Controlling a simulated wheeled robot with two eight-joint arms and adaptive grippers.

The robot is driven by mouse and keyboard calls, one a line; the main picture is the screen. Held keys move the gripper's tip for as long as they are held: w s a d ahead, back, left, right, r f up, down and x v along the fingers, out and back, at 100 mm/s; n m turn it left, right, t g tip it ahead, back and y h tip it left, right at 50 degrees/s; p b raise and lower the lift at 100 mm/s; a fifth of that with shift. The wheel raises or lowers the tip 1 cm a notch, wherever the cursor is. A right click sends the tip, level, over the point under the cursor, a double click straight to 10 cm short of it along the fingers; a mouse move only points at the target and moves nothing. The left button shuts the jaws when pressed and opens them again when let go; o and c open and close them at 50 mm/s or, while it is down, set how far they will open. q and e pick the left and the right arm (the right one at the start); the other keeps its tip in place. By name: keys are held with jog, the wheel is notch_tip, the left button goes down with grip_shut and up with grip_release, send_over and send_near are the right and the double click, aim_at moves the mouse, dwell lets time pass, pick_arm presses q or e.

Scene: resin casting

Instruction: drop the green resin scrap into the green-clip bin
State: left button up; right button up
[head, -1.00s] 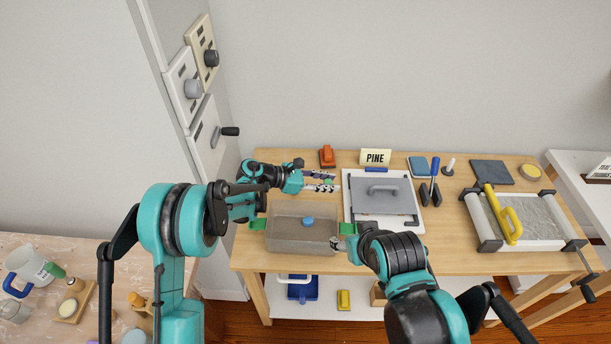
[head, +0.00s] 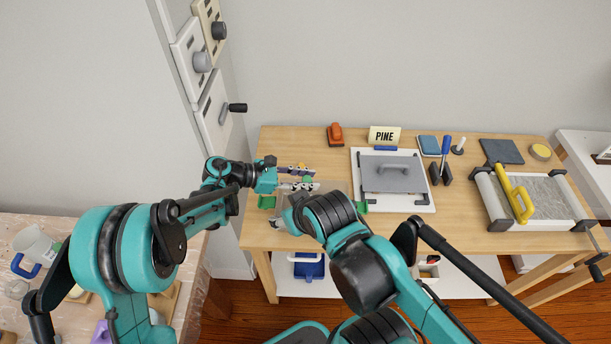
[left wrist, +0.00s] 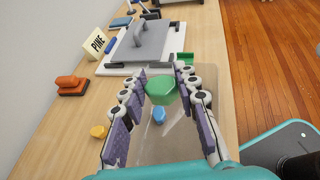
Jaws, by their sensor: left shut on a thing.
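The green resin scrap (left wrist: 161,90) is held between the fingers of my left gripper (left wrist: 160,88). In the head view the left gripper (head: 310,178) and the scrap (head: 307,180) are just behind the green-clip bin. The bin (left wrist: 186,135) is a greyish box below the scrap in the wrist view, with a blue piece (left wrist: 158,115) at its top; I cannot tell whether that lies on a lid or inside. Its green clips show at the left (head: 267,202) and right (head: 361,206). My right gripper (head: 283,220) is at the bin's front left; its fingers are mostly hidden.
A white board with a grey handled plate (head: 388,174) lies right of the bin. A PINE sign (head: 384,135) and an orange block (head: 335,134) stand behind. A small yellow piece (left wrist: 99,131) lies beside the bin.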

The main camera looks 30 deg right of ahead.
pick_arm(q)
notch_tip(320, 180, down, 2)
jog(key=shift+f+b, duration=0.15)
jog(key=shift+b, duration=0.3)
jog(key=o, duration=1)
jog(key=shift+a, duration=0.1)
jog(key=v, duration=1.1)
jog(key=shift+a, duration=0.35)
jog(key=shift+w, duration=0.15)
